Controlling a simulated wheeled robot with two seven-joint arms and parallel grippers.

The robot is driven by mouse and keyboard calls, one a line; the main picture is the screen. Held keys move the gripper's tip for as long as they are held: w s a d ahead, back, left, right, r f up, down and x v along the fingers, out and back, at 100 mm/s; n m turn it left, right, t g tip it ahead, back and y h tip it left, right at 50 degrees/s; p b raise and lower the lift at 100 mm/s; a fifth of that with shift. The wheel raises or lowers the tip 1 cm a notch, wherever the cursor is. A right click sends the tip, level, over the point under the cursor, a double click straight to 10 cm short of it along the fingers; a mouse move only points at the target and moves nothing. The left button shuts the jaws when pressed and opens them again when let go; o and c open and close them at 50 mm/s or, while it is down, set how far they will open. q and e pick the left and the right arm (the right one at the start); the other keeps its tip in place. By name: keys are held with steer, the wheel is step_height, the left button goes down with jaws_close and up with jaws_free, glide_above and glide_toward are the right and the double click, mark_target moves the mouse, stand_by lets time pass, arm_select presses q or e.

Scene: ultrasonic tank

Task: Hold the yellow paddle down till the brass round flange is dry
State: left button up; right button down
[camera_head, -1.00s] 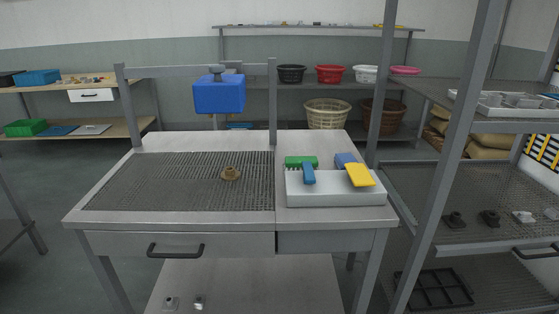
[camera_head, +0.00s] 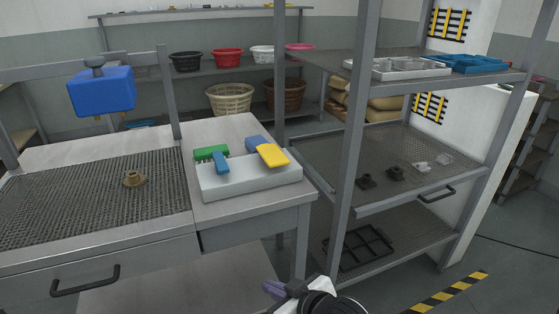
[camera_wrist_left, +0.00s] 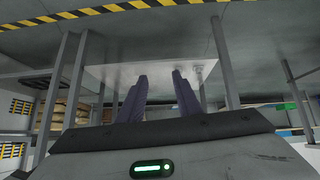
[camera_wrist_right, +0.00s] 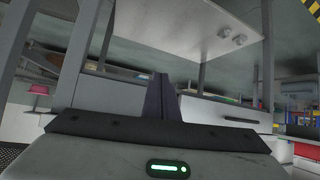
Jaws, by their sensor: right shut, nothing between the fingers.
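The brass round flange (camera_head: 135,180) sits on the dark mesh top (camera_head: 70,205) of the steel bench. I cannot tell whether it is wet. The yellow paddle (camera_head: 273,155) is on top of a white box (camera_head: 250,182) on the bench's right part, tilted. My right gripper (camera_head: 274,289) is low at the bottom of the head view, in front of the bench and far from both. In the right wrist view (camera_wrist_right: 160,95) its fingers are together and empty. My left gripper (camera_wrist_left: 159,88) shows only in its wrist view, with fingers apart and nothing between them.
A green paddle (camera_head: 210,152) and a blue paddle (camera_head: 221,163) are also on the white box. A blue box (camera_head: 102,92) is mounted above the mesh. A rack with grey posts (camera_head: 352,150) stands close at the bench's right. Floor is open at the lower right.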

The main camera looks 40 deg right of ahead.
arm_select(q)
steer(key=shift+w+d+f+b, duration=0.25)
steer(key=shift+d+b, duration=0.05)
steer(key=shift+b, duration=0.35)
arm_select(e)
steer(key=w+d+r+m+t+h, duration=0.1)
steer(key=d+r, duration=0.3)
steer(key=r, duration=0.5)
steer(key=w+d+r+m+t+h, duration=0.1)
steer(key=w+d+r, duration=0.3)
steer(key=r, duration=0.5)
steer(key=w+d+r+m+t+h, duration=0.1)
steer(key=d+r, duration=0.3)
steer(key=r, duration=0.6)
steer(key=shift+w+m+t+h, duration=0.4)
steer(key=shift+w+h, duration=0.2)
steer(key=shift+w, duration=0.25)
steer(key=shift+r, duration=0.1)
glide_above(271, 158)
steer(key=s, duration=0.5)
step_height(271, 158, down, 2)
arm_select(q)
steer(key=shift+f+b, duration=0.35)
steer(key=shift+b, duration=0.15)
arm_select(e)
steer(key=f, duration=0.4)
steer(key=shift+w+f, duration=0.25)
steer(key=shift+w, duration=0.15)
arm_select(q)
steer(key=shift+d+r, duration=0.1)
